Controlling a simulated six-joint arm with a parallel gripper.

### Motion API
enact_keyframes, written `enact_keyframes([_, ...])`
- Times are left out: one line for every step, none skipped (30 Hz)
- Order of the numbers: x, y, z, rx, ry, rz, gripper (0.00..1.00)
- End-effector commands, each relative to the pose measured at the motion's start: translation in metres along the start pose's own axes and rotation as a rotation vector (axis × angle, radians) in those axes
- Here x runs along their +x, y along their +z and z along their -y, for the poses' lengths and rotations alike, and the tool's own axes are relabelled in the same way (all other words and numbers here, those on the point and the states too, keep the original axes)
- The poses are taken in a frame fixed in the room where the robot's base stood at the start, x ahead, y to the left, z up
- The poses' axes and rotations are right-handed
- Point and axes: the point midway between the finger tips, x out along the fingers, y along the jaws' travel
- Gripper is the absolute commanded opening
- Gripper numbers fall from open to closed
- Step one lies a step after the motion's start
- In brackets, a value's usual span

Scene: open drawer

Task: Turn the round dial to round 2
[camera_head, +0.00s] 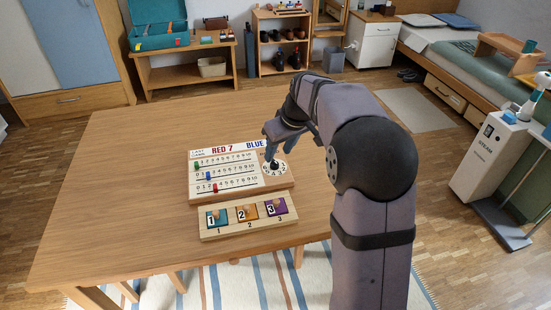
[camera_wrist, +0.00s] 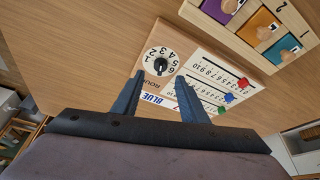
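The round dial (camera_head: 276,169) sits at the right end of a wooden scoreboard (camera_head: 225,189) on the table. It is white with black numbers around a dark centre knob, and shows in the wrist view (camera_wrist: 161,54). Which number the knob points to is too small to tell. My gripper (camera_head: 271,156) is above the dial, pointing down. In the wrist view my gripper (camera_wrist: 159,76) has its two fingers spread apart, with the knob appearing between their tips. Nothing is held. Whether the fingertips touch the dial cannot be told.
The scoreboard has number rows with green (camera_head: 196,165), blue (camera_head: 208,176) and red (camera_head: 215,188) sliders. In front lies a wooden tray (camera_head: 248,227) with teal, orange and purple numbered tiles. The table's left side (camera_head: 110,190) is clear.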

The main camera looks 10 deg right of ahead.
Motion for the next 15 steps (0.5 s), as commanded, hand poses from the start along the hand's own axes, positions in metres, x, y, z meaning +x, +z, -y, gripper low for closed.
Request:
enact_keyframes([0.009,0.001,0.001,0.0,-0.002,0.003,0.4])
enact_keyframes([0.012,0.001,0.001,0.0,-0.002,0.003,0.4])
enact_keyframes([0.018,0.001,0.001,0.0,-0.002,0.003,0.4])
enact_keyframes([0.022,0.001,0.001,0.0,-0.002,0.003,0.4])
enact_keyframes([0.025,0.001,0.001,0.0,-0.001,0.002,0.4])
enact_keyframes([0.03,0.001,0.001,0.0,-0.001,0.003,0.4])
enact_keyframes([0.033,0.001,0.001,0.0,-0.001,0.003,0.4])
enact_keyframes([0.036,0.001,0.001,0.0,-0.001,0.002,0.4])
enact_keyframes([0.04,0.001,0.0,0.0,0.0,0.001,0.4])
enact_keyframes([0.042,0.001,0.0,0.0,0.0,0.001,0.4])
enact_keyframes([0.044,0.001,0.0,0.0,0.0,0.001,0.4])
enact_keyframes([0.046,0.001,0.0,0.0,0.0,0.001,0.4])
enact_keyframes([0.047,0.001,0.0,0.0,0.0,0.001,0.4])
enact_keyframes([0.048,0.001,0.0,0.0,0.0,0.001,0.4])
enact_keyframes([0.049,0.001,0.0,0.0,0.001,0.001,0.4])
